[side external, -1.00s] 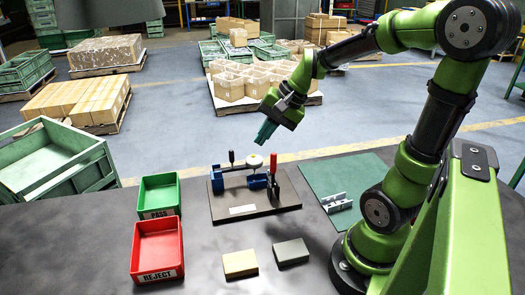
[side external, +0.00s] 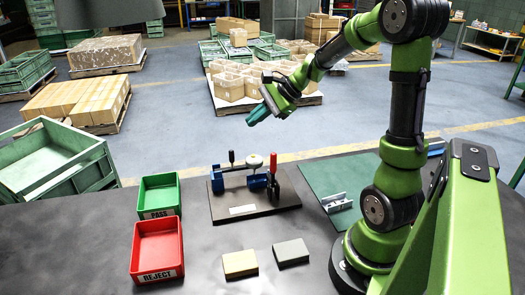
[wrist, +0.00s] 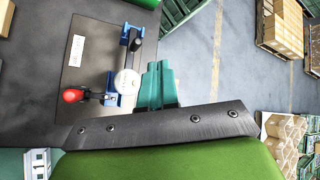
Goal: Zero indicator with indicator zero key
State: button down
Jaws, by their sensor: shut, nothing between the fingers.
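The gauge fixture (side external: 228,212) is a dark plate with blue blocks, standing mid-table. On it are a round white-faced indicator (side external: 255,160), a red-handled lever (side external: 273,167) and a small black-knobbed lever (side external: 231,158). I cannot make out which part is the indicator zero key. My gripper (side external: 257,115), with teal fingers, is shut and empty, in the air above and beyond the fixture. In the wrist view the indicator (wrist: 127,83) lies just left of my shut fingers (wrist: 157,80), with the red knob (wrist: 73,96) further left.
A green PASS bin (side external: 158,193) and a red REJECT bin (side external: 157,247) stand left of the fixture. A tan block (side external: 240,263) and a grey block (side external: 291,252) lie in front. A green mat (side external: 345,178) bears a metal part (side external: 336,202) at right.

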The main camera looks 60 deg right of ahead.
aim_at(256, 157)
jog(key=shift+f, duration=4)
jog(key=shift+f, duration=0.15)
jog(key=shift+f, duration=0.25)
jog(key=shift+f, duration=0.35)
jog(key=shift+r, duration=0.8)
jog(key=shift+r, duration=2.5)
